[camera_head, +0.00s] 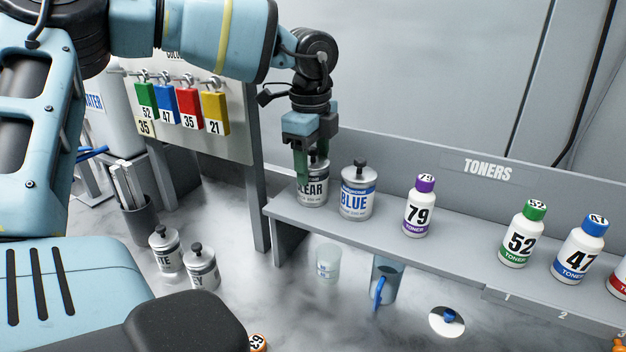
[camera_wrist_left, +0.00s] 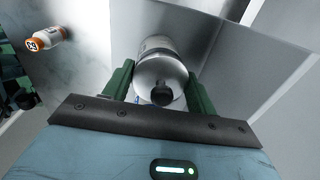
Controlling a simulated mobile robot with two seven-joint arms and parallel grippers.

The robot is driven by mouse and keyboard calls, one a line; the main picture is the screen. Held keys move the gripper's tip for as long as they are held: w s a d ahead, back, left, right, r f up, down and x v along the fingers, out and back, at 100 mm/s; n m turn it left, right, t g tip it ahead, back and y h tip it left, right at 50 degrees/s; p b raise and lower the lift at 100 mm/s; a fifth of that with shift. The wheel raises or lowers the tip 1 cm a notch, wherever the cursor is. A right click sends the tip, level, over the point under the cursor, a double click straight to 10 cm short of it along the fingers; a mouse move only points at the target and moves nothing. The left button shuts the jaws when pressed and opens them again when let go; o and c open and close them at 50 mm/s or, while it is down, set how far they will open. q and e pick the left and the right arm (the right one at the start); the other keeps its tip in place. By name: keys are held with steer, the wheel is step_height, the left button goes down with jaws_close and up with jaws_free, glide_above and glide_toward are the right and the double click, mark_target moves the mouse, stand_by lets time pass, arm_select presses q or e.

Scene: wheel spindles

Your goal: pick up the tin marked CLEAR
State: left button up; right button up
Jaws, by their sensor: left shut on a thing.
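The tin marked CLEAR (camera_head: 314,190) is a silver tin with a dark knob on its lid. It stands upright at the left end of the grey shelf (camera_head: 290,213). My left gripper (camera_head: 312,172) comes down on it from above and is shut on it, its green fingers on either side. In the left wrist view the tin (camera_wrist_left: 160,72) sits between the two green fingers (camera_wrist_left: 160,88). One finger covers part of its label in the head view. I cannot tell whether its base still touches the shelf. My right gripper is not in view.
A tin marked BLUE (camera_head: 357,193) stands close to the right of it. Toner bottles 79 (camera_head: 419,207), 52 (camera_head: 523,235) and 47 (camera_head: 580,248) stand farther right. Below are two more tins (camera_head: 201,267), a clear cup (camera_head: 328,263) and a blue-handled jug (camera_head: 387,280). A tag board (camera_head: 190,140) is at left.

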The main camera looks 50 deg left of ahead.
mark_target(314, 148)
arm_select(q)
steer(key=shift+r, duration=0.2)
steer(key=shift+c, duration=0.2)
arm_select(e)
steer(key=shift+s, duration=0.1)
arm_select(q)
steer(key=shift+r, duration=0.55)
step_height(314, 148, up, 2)
steer(key=shift+r+b, duration=0.15)
steer(key=shift+b, duration=0.35)
steer(key=s+d+r+b, duration=0.1)
steer(key=s+d, duration=0.1)
steer(key=s, duration=1.4)
steer(key=shift+d+r, duration=0.15)
steer(key=shift+d, duration=0.05)
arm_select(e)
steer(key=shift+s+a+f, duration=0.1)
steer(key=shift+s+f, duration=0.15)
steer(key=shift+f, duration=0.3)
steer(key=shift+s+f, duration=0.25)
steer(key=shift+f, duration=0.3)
